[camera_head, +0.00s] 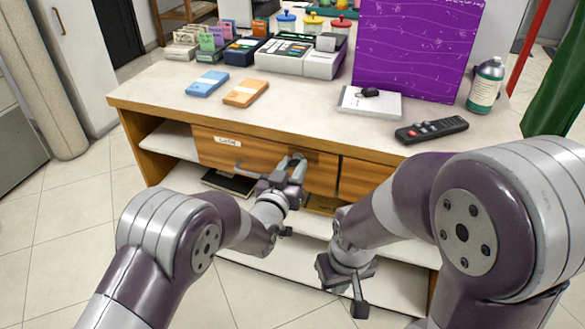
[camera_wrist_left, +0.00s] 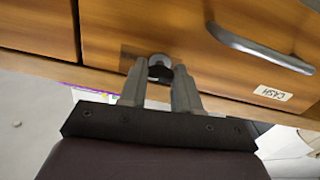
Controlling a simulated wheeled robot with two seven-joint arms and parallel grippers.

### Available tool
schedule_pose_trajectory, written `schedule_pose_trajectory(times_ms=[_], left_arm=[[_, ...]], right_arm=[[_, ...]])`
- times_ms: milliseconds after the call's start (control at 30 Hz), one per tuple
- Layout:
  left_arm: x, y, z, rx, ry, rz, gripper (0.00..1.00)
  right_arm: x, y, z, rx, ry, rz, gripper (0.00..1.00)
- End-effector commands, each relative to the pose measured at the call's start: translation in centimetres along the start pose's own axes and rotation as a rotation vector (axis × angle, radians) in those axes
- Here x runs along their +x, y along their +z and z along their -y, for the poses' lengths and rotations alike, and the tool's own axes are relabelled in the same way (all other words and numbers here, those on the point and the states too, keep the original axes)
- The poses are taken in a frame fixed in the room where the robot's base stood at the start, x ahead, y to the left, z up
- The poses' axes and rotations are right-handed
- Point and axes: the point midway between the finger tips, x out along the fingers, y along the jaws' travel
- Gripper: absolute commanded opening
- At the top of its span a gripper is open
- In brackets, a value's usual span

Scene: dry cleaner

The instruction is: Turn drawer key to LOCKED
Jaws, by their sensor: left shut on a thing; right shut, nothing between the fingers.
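The drawer (camera_head: 220,153) is wood-fronted, looks shut, and carries a CASH label; its front also shows in the left wrist view (camera_wrist_left: 200,60). My left gripper (camera_head: 294,165) is at the right part of this drawer front. In the left wrist view its fingers (camera_wrist_left: 160,80) are closed around a small dark and silver key piece (camera_wrist_left: 160,66) at the drawer face. The fingers hide part of the key, and I cannot read any lock marking. My right gripper (camera_head: 352,290) is shut and empty, low in front of the counter shelves.
The drawer has a grey bar handle (camera_wrist_left: 255,48). On the counter (camera_head: 300,115) stand a cash register (camera_head: 300,55), a purple panel (camera_head: 415,45), a black remote-like device (camera_head: 431,130) and a bottle (camera_head: 486,85). A second drawer (camera_head: 365,180) is to the right. Open shelves lie below.

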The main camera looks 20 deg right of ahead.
Motion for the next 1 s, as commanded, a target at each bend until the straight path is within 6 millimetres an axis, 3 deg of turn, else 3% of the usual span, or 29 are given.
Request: schedule_pose_trajectory(times_ms=[1000], left_arm=[[0.0,0.1,0.01,-0.923,-0.001,0.001,0.01]], right_arm=[[1.06,0.12,0.0,0.0,0.0,0.0,0.0]])
